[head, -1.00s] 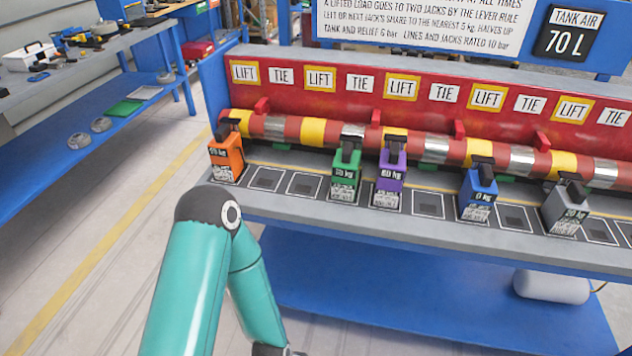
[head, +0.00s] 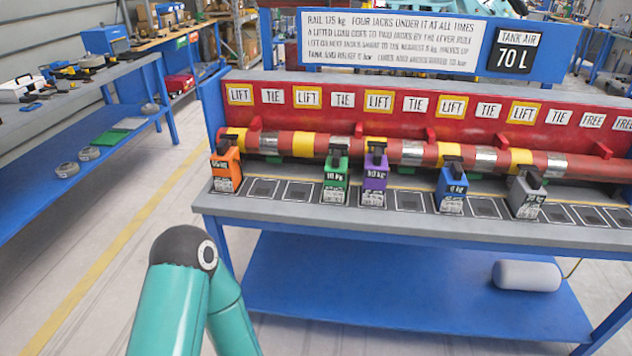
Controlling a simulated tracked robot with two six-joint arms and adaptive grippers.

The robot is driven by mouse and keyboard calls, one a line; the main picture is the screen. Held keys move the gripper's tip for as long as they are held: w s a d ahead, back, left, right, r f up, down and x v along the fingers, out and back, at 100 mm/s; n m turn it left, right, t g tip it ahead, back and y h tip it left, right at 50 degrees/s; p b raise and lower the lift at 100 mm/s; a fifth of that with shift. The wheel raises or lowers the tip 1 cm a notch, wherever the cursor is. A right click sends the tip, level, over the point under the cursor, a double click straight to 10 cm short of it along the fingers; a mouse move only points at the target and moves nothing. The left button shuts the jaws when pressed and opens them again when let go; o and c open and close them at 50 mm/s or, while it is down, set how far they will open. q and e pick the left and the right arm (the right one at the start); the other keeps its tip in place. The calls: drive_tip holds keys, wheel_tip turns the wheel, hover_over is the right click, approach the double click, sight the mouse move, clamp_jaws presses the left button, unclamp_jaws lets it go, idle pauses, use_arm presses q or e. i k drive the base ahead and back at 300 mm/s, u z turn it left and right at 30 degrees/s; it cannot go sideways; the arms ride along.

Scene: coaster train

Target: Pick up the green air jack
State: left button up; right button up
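The green air jack (head: 336,176) stands upright on the grey bench top (head: 300,211), in front of the long red rail (head: 330,146). Its label reads 10 kg and its black top reaches up to the rail. The purple jack (head: 375,177) stands close on its right, with a small gap. The orange jack (head: 226,168) stands further left. In the head view my teal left arm is at the lower left, in front of the bench. Its gripper is below the picture's edge. My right gripper is not in view.
A blue jack (head: 451,190) and a grey jack (head: 525,194) stand further right in the row. Dark square pads (head: 262,189) on the bench between orange and green are empty. A blue side bench (head: 70,165) stands at left.

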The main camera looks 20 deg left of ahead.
sight(336, 171)
drive_tip(key=z, duration=0.15)
drive_tip(key=i, duration=0.95)
drive_tip(key=u, duration=0.05)
